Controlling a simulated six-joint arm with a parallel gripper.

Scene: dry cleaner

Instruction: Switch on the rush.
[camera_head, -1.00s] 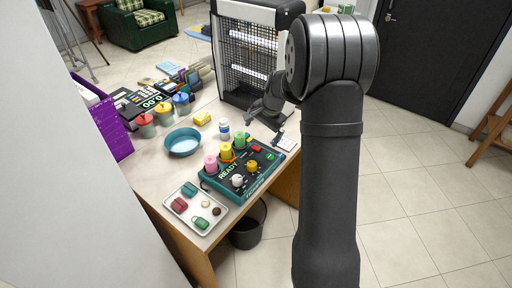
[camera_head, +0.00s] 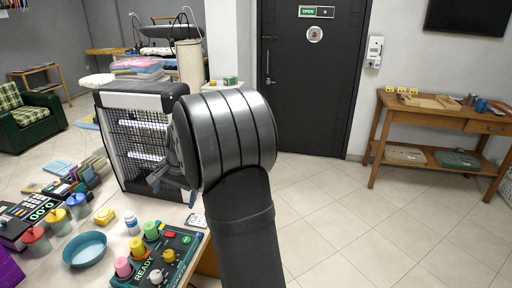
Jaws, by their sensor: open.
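I cannot read a "rush" label. My gripper (camera_head: 158,178) is open and apart from the panel, behind it in the picture, in front of the caged device. My arm hides part of it.
A black-and-white caged device (camera_head: 135,97) stands behind the panel. Open floor lies right of my arm.

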